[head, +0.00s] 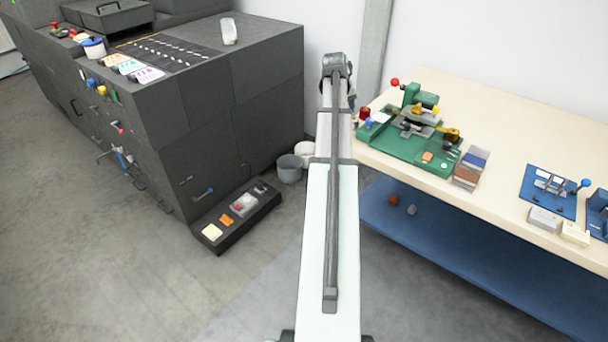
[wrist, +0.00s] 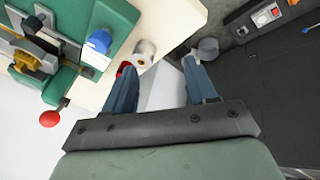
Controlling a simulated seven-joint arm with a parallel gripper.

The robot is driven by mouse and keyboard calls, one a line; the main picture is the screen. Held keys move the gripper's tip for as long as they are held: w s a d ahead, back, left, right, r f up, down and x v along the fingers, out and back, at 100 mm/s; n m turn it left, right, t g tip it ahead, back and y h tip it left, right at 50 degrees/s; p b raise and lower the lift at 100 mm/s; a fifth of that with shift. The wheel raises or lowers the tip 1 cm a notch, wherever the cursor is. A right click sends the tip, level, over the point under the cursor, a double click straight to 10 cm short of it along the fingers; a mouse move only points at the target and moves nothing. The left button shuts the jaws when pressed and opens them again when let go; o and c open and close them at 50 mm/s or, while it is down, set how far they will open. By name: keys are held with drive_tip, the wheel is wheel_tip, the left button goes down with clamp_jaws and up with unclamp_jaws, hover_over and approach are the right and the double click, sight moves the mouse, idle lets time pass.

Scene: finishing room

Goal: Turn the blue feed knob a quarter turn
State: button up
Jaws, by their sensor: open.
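A blue knob (wrist: 100,41) with a white label beside it sits on the green machine (wrist: 118,14) at the upper left of the wrist view. In the head view the blue knob (head: 369,123) is small, at the left end of the green machine (head: 405,149) on the table. My gripper (wrist: 158,66) is open and empty, with its two blue-grey fingers apart. The knob is outside the jaws, beyond and left of the left finger. In the head view my arm stretches up the middle, and I cannot make out the fingers there.
A red knob (head: 365,112) stands close to the blue one. A roll (wrist: 145,53) lies near the left fingertip. A dark cabinet (head: 240,85) and grey bucket (head: 289,168) are to the left. A blue fixture (head: 547,190) is on the table (head: 500,125) at right.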

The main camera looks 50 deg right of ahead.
drive_tip(key=w+a+f+y, duration=0.1)
drive_tip(key=w+a+f, duration=0.1)
drive_tip(key=a+f, duration=0.6)
drive_tip(key=w+a+f+m+y, duration=0.1)
drive_tip(key=w+a+f, duration=0.1)
drive_tip(key=a+f, duration=0.6)
drive_tip(key=shift+f, duration=2.45)
wheel_tip(320, 180, up, 30)
drive_tip(key=m+g+h, duration=0.1)
drive_tip(key=m+g, duration=0.2)
drive_tip(key=m, duration=1.2)
hover_over(370, 120)
drive_tip(key=w+a, duration=0.3)
drive_tip(key=a, duration=0.2)
drive_tip(key=x, duration=1.4)
drive_tip(key=shift+w+d, duration=0.1)
drive_tip(key=shift+w, duration=0.1)
